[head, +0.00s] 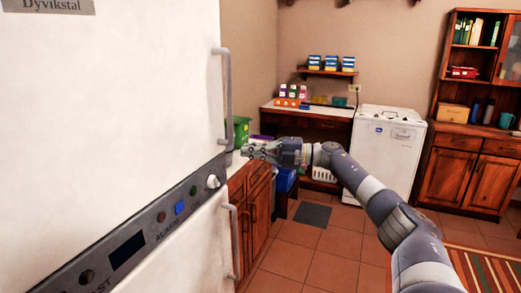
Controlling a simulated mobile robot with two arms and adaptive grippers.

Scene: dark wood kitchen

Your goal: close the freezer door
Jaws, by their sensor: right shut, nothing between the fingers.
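A tall white fridge-freezer fills the left of the head view. Its upper door (110,110) has a vertical grey handle (227,100). A dark control strip with a knob, lights and a display crosses below it. The lower door (185,255) has its own vertical handle (233,240). Both doors look flush with the strip, but their far edges are hard to judge. My right gripper (250,149) is shut and empty, just right of the upper handle's lower end in the picture. I cannot tell whether it touches the appliance. My left gripper is out of view.
Wooden base cabinets (257,200) stand beyond the appliance. A white washing machine (385,155) and a wooden dresser (470,165) stand at the back right. A grey mat (312,214) lies on the clear tiled floor, with a striped rug (490,270) at lower right.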

